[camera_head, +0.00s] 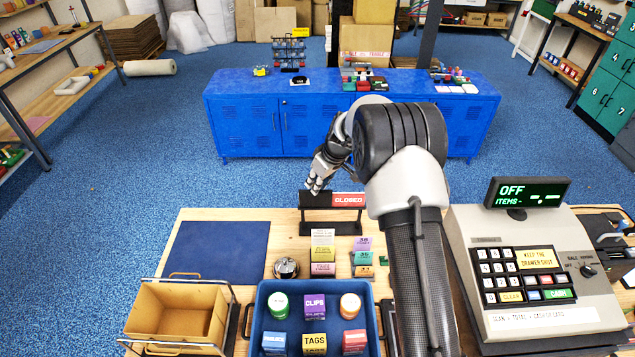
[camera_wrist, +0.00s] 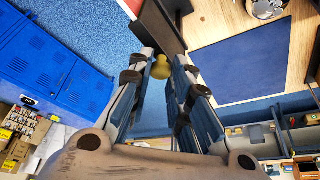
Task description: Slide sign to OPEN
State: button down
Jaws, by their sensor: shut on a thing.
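The sign is a dark stand (camera_head: 321,229) at the far edge of the counter. A red panel (camera_head: 348,200) on its right half reads CLOSED. A dark plate (camera_head: 314,201) covers the left half. My gripper (camera_head: 315,186) is at the top of the left half. In the wrist view, my gripper (camera_wrist: 161,75) is shut on a brass knob (camera_wrist: 161,66) beside the dark sign (camera_wrist: 158,28). The knob is hidden in the head view.
A blue tray (camera_head: 258,318) of several labelled goods, a bell (camera_head: 286,267) and a wooden bin (camera_head: 178,312) stand on the counter. A cash register (camera_head: 530,270) stands right of my arm. A blue mat (camera_head: 214,249) lies bare at left.

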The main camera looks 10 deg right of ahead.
jog(key=s+d+b, duration=0.2)
jog(key=d+b, duration=0.3)
jog(key=d, duration=0.5)
jog(key=shift+d+b, duration=0.25)
jog(key=shift+b, duration=0.1)
jog(key=c, duration=1.5)
grip_release()
jog(key=shift+d, duration=0.2)
jog(key=shift+o, duration=0.2)
jog(key=shift+a, duration=0.1)
